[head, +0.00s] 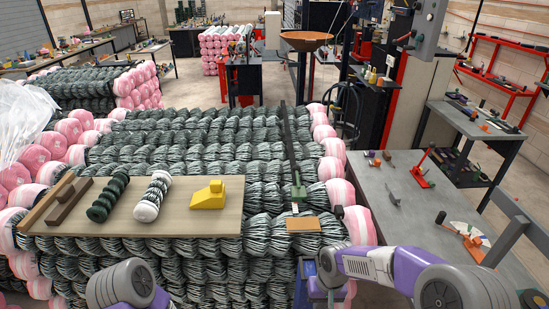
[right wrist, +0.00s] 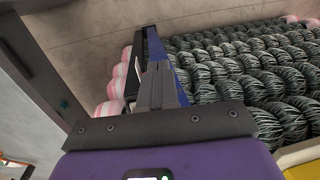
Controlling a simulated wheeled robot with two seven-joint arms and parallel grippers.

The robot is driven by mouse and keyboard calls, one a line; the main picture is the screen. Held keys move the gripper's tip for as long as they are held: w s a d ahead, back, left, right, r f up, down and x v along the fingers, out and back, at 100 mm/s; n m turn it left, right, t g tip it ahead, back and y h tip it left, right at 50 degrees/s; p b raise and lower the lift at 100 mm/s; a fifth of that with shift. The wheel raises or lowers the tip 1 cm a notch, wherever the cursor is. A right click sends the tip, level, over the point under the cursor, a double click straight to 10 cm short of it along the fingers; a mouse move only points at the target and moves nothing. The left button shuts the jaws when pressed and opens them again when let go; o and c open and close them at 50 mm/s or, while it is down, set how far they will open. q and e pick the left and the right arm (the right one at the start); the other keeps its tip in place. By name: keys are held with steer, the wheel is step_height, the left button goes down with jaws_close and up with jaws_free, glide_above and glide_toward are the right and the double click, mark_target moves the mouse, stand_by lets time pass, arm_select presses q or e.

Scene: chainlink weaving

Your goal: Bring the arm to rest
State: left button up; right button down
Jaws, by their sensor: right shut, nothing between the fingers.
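My right arm (head: 375,265) comes in from the lower right of the head view, purple and grey. My right gripper (head: 308,268) is beside the front of the stacked wire rolls, below the tray edge. In the right wrist view the gripper's fingers (right wrist: 155,75) are together with nothing between them, and the rolls lie beyond.
A board (head: 222,222) on the wire rolls (head: 200,135) holds dark and white coils and a yellow block (head: 208,195). A small orange-brown block (head: 302,224) lies near a green-based upright bar (head: 298,185). A grey workbench (head: 385,215) with tools stands at right.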

steer(key=s+a+f+m+y+b, duration=0.1)
steer(key=s+f+b, duration=0.2)
steer(key=f, duration=0.7)
steer(key=s+f+m+y+b, duration=0.1)
steer(key=s+f+b, duration=0.3)
steer(key=s+f, duration=0.4)
steer(key=s+a+f+m+t+b, duration=0.1)
steer(key=s+f+b, duration=0.2)
steer(key=f, duration=1)
steer(key=shift+s+a+y, duration=0.3)
steer(key=shift+s+y, duration=0.1)
steer(key=shift+s, duration=0.8)
